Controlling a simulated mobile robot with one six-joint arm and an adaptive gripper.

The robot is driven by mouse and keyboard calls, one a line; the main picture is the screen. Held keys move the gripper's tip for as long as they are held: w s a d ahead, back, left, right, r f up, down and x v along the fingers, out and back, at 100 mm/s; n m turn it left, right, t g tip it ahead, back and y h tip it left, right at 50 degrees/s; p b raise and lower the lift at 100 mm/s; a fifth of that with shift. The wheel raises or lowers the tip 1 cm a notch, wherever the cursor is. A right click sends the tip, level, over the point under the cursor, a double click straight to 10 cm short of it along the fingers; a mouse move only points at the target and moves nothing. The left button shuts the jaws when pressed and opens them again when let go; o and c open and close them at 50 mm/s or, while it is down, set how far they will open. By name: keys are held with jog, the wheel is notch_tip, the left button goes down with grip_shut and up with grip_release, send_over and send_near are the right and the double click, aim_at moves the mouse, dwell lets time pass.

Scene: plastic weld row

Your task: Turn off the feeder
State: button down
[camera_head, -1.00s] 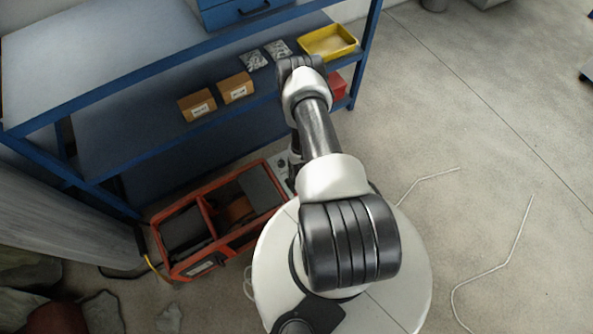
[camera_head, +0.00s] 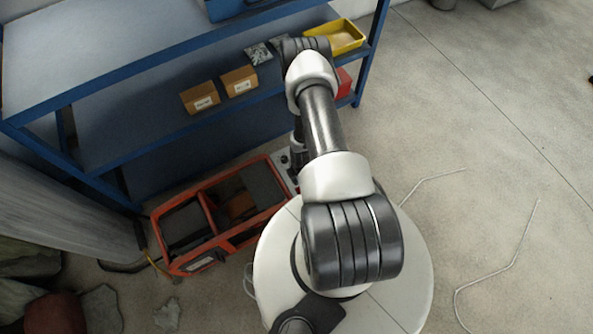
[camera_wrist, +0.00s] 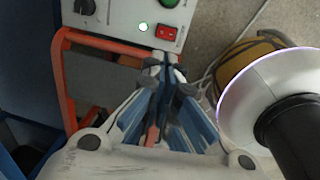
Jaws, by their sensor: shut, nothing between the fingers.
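The feeder (camera_head: 222,216) is a red-orange framed unit on the floor below the shelf in the head view. Its pale control panel (camera_head: 285,168) is partly hidden by my arm. The gripper is hidden in the head view.
A blue shelf (camera_head: 120,145) stands over the feeder, holding cardboard boxes (camera_head: 222,90) and a yellow tray (camera_head: 346,38). My arm passes close to its edge. Rocks (camera_head: 60,312) lie at lower left. The floor at right is open, with a thin pale cable (camera_head: 487,275).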

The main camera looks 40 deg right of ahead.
aim_at(299, 190)
jog(key=f+b, duration=0.2)
jog(key=f, duration=0.2)
jog(key=w+f+b, duration=0.1)
jog(key=f+b, duration=0.1)
jog(key=f, duration=0.3)
jog(key=f+b, duration=0.2)
jog(key=f, duration=0.3)
jog(key=shift+w+d, duration=0.2)
jog(key=shift+w, duration=0.15)
